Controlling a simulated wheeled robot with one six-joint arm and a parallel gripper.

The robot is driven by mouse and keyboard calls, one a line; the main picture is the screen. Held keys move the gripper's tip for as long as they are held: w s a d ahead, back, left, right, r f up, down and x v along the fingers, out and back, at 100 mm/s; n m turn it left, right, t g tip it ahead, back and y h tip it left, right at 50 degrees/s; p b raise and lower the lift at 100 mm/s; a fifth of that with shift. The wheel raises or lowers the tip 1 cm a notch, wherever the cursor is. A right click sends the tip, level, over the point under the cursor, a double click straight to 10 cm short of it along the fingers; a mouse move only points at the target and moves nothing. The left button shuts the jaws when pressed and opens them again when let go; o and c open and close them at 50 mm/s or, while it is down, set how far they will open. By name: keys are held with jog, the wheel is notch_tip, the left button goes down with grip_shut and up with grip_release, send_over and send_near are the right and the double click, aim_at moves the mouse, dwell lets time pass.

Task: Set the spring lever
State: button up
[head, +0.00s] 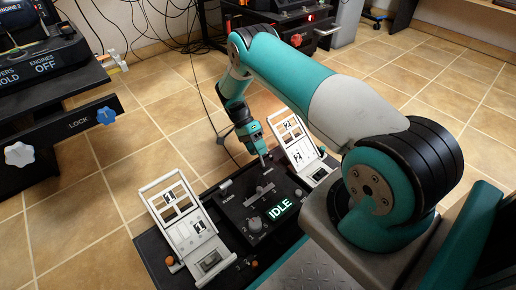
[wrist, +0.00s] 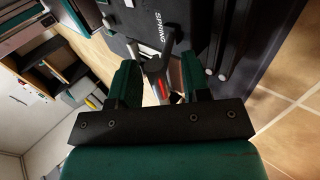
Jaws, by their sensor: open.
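The spring lever (wrist: 158,70) is grey with a red mark, beside the printed word SPRING on the dark panel in the wrist view. My gripper (wrist: 158,75) is open, with its two teal fingers on either side of the lever. I cannot tell whether either finger touches it. In the head view my gripper (head: 263,157) points down at the far edge of the black control panel (head: 232,207). The lever is too small there to make out clearly.
The panel has a knob (head: 254,225) and a lit IDLE display (head: 280,209). White raised frames marked 1 (head: 183,213) and 2 (head: 293,138) stand at its left and right. Tiled floor lies open between.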

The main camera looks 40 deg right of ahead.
notch_tip(320, 180, up, 20)
jog(key=p, duration=1)
